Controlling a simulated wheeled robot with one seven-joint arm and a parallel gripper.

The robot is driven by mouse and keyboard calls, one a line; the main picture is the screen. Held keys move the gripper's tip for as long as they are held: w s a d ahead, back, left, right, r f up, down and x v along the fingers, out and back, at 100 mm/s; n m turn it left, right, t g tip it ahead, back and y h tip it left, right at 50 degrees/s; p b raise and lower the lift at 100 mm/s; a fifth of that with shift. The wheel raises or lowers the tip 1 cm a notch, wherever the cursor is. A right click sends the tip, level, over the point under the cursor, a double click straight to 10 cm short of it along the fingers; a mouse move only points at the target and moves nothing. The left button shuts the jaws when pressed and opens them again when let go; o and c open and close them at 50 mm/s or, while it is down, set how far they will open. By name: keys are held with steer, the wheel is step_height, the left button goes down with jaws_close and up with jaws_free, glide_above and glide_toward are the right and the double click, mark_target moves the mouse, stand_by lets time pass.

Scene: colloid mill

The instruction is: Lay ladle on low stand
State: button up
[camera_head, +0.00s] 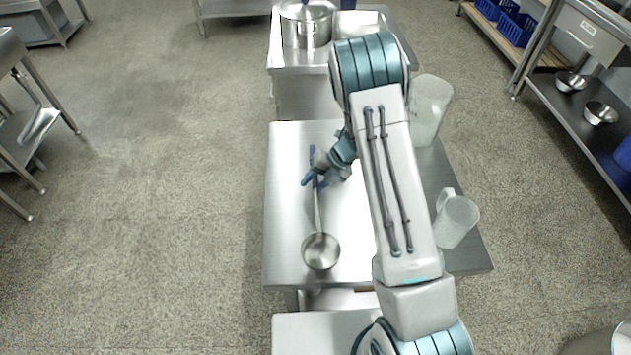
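The ladle has a steel bowl (320,251) and a long thin handle with a dark blue end (312,152). It shows over the left part of a low steel-topped table (290,215), which may be the low stand. The bowl points toward me and the handle points away. My gripper (315,182) is at the upper part of the handle, with its blue fingers around or just over it. I cannot tell whether the fingers are closed on the handle, or whether the ladle touches the steel top. My arm hides the middle of the table.
Two translucent jugs, one farther back (430,105) and one nearer (456,221), stand right of my arm. A lidded steel pot (307,24) stands on another steel table behind. A shelf with steel bowls (600,113) is at right. The floor at left is clear.

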steer(key=p+v, duration=0.1)
steer(key=v, duration=1.1)
steer(key=w+d+r+m+t+h, duration=0.1)
steer(key=w+r+m+t, duration=0.2)
steer(key=r+m+t, duration=0.15)
steer(key=w+r+m+t+h, duration=0.1)
steer(key=w+r+m+t, duration=0.25)
steer(key=r, duration=0.25)
steer(key=s+d+r+m+t+h, duration=0.2)
steer(key=d+r+m+t+h, duration=0.15)
steer(key=d+r+m, duration=0.5)
steer(key=s+d+r+m+g+h, duration=0.1)
steer(key=s+r+m+g+h, duration=0.25)
steer(key=s+m, duration=0.75)
steer(key=s+a+f+m+g+y, duration=0.1)
steer(key=s+a+m+g, duration=0.1)
steer(key=s, duration=0.7)
steer(key=s+a+f+m+g+y, duration=0.1)
steer(key=s+a+f+m+g, duration=0.1)
steer(key=s+m, duration=0.4)
steer(key=s+a+g, duration=0.1)
steer(key=s+a, duration=0.1)
steer(key=s, duration=0.2)
steer(key=shift+a+f+m+g, duration=0.15)
steer(key=shift+m+g, duration=0.15)
steer(key=shift+m, duration=0.05)
steer(key=shift+s, duration=0.15)
